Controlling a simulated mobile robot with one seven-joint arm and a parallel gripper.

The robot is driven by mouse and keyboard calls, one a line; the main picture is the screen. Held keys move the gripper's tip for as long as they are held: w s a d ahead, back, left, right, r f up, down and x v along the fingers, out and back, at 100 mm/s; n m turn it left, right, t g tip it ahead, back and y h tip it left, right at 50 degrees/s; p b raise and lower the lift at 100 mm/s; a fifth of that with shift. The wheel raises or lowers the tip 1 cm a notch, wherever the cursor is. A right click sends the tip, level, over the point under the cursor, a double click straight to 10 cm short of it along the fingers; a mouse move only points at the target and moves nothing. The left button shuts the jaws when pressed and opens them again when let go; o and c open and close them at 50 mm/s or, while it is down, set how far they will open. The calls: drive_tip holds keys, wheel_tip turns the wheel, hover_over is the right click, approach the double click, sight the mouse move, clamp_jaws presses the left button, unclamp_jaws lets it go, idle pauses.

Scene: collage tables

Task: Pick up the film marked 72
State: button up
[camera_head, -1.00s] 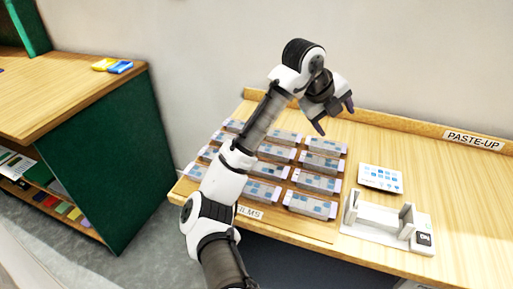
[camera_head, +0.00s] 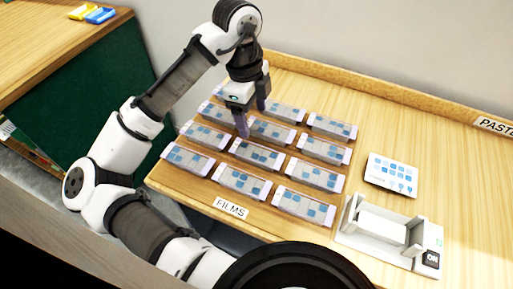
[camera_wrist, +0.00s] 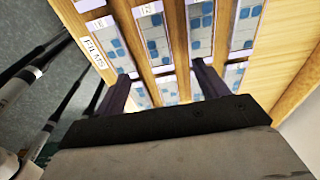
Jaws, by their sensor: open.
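Several grey films with blue squares lie in a grid on the table, such as a front film (camera_head: 242,182), a front right film (camera_head: 306,206) and a back right film (camera_head: 333,127). My gripper (camera_head: 252,114) is open and empty, pointing down over the back left and middle part of the grid. In the wrist view, its fingers (camera_wrist: 160,75) are spread above the films, with one film (camera_wrist: 157,45) showing beyond them. My gripper hides parts of the back films.
A FILMS label (camera_head: 231,208) marks the table's front edge. Right of the grid are a white card (camera_head: 391,174) with blue squares and a white device (camera_head: 380,232) with an ON panel. A raised ledge (camera_head: 385,95) runs along the wall.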

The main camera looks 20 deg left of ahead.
hover_over(257, 152)
drive_tip(key=f, duration=0.5)
drive_tip(key=shift+w+a+f, duration=0.1)
drive_tip(key=shift+w+a, duration=0.2)
drive_tip(key=shift+a, duration=0.05)
drive_tip(key=f, duration=0.3)
drive_tip(key=f+p, duration=0.1)
drive_tip(key=shift+s+d+f, duration=0.15)
drive_tip(key=shift+s+f, duration=0.1)
drive_tip(key=shift+s, duration=0.15)
drive_tip(key=shift+d+f, duration=0.1)
drive_tip(key=shift+f, duration=0.35)
drive_tip(key=c, duration=1)
drive_tip(key=shift+c, duration=0.2)
drive_tip(key=shift+r, duration=0.15)
